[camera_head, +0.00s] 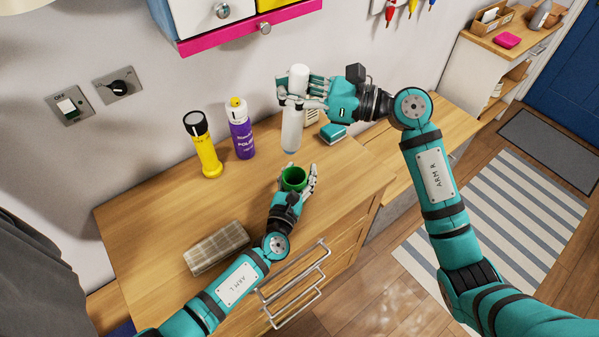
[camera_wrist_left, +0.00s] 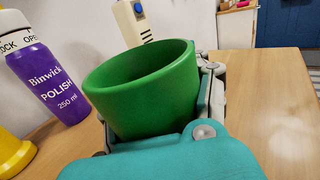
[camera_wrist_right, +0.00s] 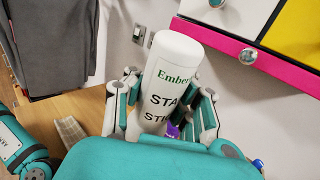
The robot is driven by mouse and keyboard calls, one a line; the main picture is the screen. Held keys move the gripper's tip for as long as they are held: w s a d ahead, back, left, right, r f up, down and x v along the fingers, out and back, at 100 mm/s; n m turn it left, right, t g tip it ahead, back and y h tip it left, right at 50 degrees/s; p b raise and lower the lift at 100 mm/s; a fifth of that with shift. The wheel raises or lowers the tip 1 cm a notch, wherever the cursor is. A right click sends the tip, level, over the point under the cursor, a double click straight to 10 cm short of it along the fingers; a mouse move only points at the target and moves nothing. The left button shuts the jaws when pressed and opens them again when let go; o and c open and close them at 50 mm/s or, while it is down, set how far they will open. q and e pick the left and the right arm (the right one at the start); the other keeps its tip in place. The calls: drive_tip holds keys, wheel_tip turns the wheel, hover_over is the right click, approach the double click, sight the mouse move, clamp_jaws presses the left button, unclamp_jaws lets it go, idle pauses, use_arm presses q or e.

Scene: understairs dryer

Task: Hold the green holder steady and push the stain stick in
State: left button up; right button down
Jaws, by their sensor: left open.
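The green holder (camera_head: 294,178) is an open round cup on the wooden worktop. It fills the middle of the left wrist view (camera_wrist_left: 145,95), where its hollow inside looks empty. My left gripper (camera_head: 297,182) is open, with its fingers around the holder's sides; contact is unclear. The stain stick (camera_head: 291,132) is a white tube held upright behind the holder in the head view, apart from it. Its lettering shows in the right wrist view (camera_wrist_right: 165,90). My right gripper (camera_head: 303,94) is shut around its upper part. The stick's lower end is hidden in the right wrist view.
A yellow torch (camera_head: 204,147) and a purple polish bottle (camera_head: 241,130) stand left of the stick. A teal block (camera_head: 333,133) and a cream device (camera_wrist_left: 133,22) are nearby. A folded cloth (camera_head: 217,248) lies front left. A pink-edged cabinet (camera_head: 250,28) hangs above.

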use_arm(q)
drive_tip(key=c, duration=0.4)
clamp_jaws()
drive_tip(key=o, duration=1.2)
unclamp_jaws()
drive_tip(key=shift+o, duration=0.2)
clamp_jaws()
idle(0.6)
